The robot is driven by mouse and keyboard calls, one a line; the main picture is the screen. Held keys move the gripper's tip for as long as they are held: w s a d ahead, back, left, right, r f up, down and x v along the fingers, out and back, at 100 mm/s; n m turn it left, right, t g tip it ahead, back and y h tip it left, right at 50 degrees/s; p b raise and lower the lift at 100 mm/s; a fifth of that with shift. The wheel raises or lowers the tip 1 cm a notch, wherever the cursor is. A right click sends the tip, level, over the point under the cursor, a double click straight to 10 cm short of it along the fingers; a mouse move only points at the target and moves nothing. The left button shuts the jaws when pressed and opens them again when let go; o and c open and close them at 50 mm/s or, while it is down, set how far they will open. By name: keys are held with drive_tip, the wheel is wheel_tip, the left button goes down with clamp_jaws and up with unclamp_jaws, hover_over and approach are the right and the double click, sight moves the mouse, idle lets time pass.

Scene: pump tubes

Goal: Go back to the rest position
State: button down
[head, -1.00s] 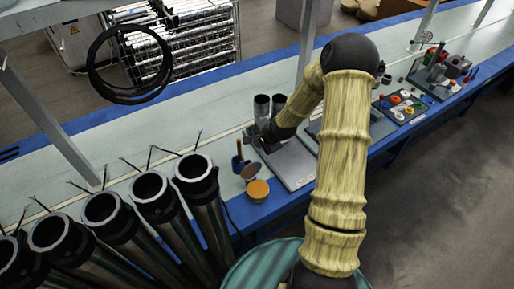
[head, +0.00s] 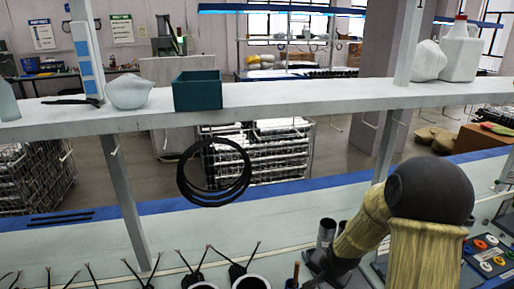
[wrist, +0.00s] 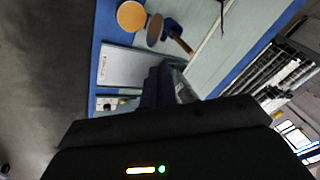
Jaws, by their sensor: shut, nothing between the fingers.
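My arm rises at the lower right of the head view, with its dark round elbow and straw-coloured links. My gripper (wrist: 163,78) shows in the wrist view as two dark fingers shut together, with nothing seen between them. Beyond the fingers is a grey plate (wrist: 128,68) on the bench. In the head view the gripper's end is low behind the forearm, close to two short upright metal tubes (head: 326,233), and is partly hidden. I cannot tell whether it touches anything.
An orange-topped round container (wrist: 131,16) and a brown-handled tool (wrist: 180,41) lie near the fingers. Several pump tubes (head: 252,283) show only their tops at the bottom edge. A shelf (head: 290,97) with a teal bin (head: 197,91) and a hanging black coil (head: 214,172) stands ahead.

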drive_tip(key=s+a+r+n+g, duration=0.1)
drive_tip(key=s+r+n, duration=0.3)
drive_tip(key=s, duration=0.4)
drive_tip(key=s+a+r+n+g, duration=0.1)
drive_tip(key=s+a+r+n, duration=0.1)
drive_tip(key=s+r+n, duration=0.2)
drive_tip(key=s+r, duration=0.1)
drive_tip(key=s, duration=0.2)
drive_tip(key=shift+s+a+h, duration=0.2)
drive_tip(key=shift+s+h, duration=0.15)
drive_tip(key=shift+h, duration=0.05)
